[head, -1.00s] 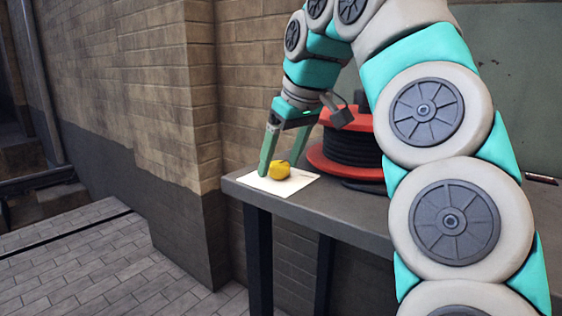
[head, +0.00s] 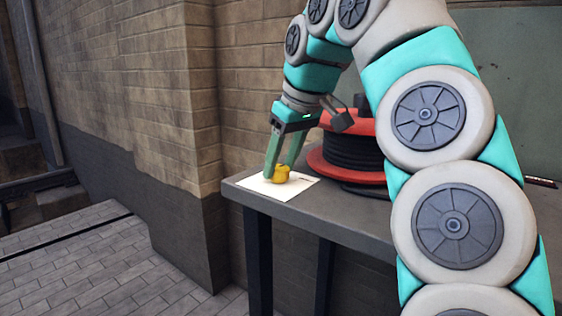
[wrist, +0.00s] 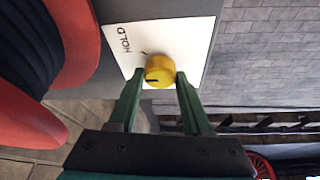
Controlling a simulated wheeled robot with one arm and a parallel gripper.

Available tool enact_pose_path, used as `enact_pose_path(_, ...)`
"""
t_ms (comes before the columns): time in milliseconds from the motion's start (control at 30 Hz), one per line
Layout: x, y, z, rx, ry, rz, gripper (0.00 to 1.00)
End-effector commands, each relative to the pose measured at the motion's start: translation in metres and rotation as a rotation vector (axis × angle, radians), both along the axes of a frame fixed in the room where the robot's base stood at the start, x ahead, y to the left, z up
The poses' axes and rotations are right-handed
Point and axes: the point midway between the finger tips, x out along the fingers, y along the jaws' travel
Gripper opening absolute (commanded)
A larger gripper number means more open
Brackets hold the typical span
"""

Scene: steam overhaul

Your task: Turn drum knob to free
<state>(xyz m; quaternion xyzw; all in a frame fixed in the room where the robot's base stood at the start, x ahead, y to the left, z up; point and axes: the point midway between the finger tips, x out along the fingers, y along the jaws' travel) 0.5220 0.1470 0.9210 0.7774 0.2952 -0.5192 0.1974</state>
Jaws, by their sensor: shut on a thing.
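The yellow drum knob (head: 281,174) stands on a white plate (head: 300,188) at the left end of the grey table. The plate (wrist: 190,35) shows the word HOLD and a short dark mark beside the knob; no other word is readable. My gripper (head: 279,168) reaches down from above and is shut on the knob. In the wrist view its two green fingers (wrist: 159,86) sit on either side of the knob.
A red drum wound with black hose (head: 350,150) stands on the table (head: 350,225) right beside the plate. A brick wall (head: 180,90) rises behind. The paved floor (head: 90,265) to the left is clear.

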Motion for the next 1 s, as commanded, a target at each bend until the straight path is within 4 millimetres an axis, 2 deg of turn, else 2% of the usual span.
enact_pose_path(267,-0.0002,-0.0011,0.0033,-0.002,0.006,0.076,0.00)
enact_pose_path(1000,0.0034,-0.0028,-0.0009,-0.001,0.001,0.481,0.00)
